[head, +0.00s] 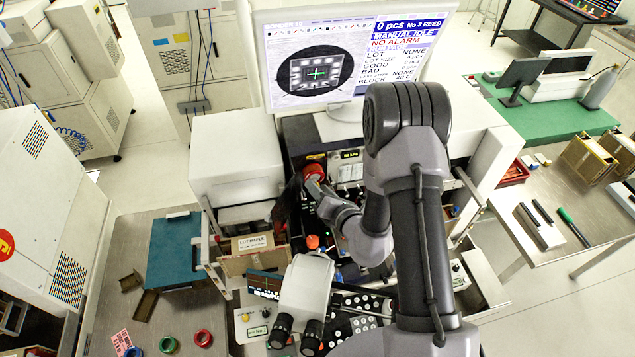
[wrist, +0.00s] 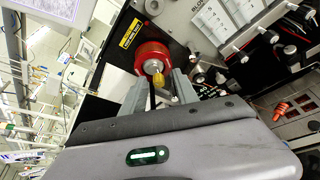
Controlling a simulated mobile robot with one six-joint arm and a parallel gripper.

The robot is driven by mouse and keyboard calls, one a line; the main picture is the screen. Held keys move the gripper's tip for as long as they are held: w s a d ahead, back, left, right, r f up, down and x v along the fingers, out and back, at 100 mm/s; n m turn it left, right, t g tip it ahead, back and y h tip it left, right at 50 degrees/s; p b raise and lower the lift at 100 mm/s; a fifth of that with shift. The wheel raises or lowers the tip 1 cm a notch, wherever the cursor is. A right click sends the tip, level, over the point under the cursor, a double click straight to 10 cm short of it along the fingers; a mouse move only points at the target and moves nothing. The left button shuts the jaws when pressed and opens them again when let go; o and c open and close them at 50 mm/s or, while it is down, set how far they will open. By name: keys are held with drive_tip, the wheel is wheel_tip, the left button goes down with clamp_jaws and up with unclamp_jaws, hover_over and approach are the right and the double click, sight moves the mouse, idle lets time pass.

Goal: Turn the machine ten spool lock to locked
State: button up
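The red spool (wrist: 152,54) sits on the dark front panel of the machine in the wrist view, with a small yellow knob (wrist: 158,80) at its centre, which looks like the spool lock. The red spool also shows in the head view (head: 314,171), left of my arm. My gripper (wrist: 161,88) is at the spool, its two grey fingers apart with the yellow knob between them. I see gaps beside the knob, so the fingers look open. In the head view my gripper (head: 316,188) partly hides the knob. I cannot tell which way the lock is turned.
The monitor (head: 320,60) stands above and behind the spool and reads "No 3 REED". A microscope head (head: 305,290) stands in front, near my arm. White machine housings flank the spool. A panel with black knobs (wrist: 290,48) lies right of it.

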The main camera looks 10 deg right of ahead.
drive_tip(key=shift+w, duration=0.15)
drive_tip(key=shift+s+r, duration=0.1)
drive_tip(key=shift+s, duration=0.3)
drive_tip(key=shift+c, duration=0.7)
clamp_jaws()
drive_tip(key=shift+m, duration=0.3)
drive_tip(key=shift+w+f+m+t+y+b, duration=0.15)
drive_tip(key=shift+m+t+b, duration=1.05)
drive_tip(key=shift+m+b, duration=1.7)
drive_tip(key=shift+s+f+m+t+y+b, duration=0.2)
drive_tip(key=shift+m+t+b, duration=1.3)
drive_tip(key=shift+m, duration=2.55)
drive_tip(key=shift+w+f+m+t+y+b, duration=0.2)
drive_tip(key=shift+m+t+b, duration=0.7)
drive_tip(key=shift+m+b, duration=2.15)
drive_tip(key=shift+r+m+p, duration=0.2)
drive_tip(key=shift+m+p, duration=0.1)
drive_tip(key=shift+m, duration=0.4)
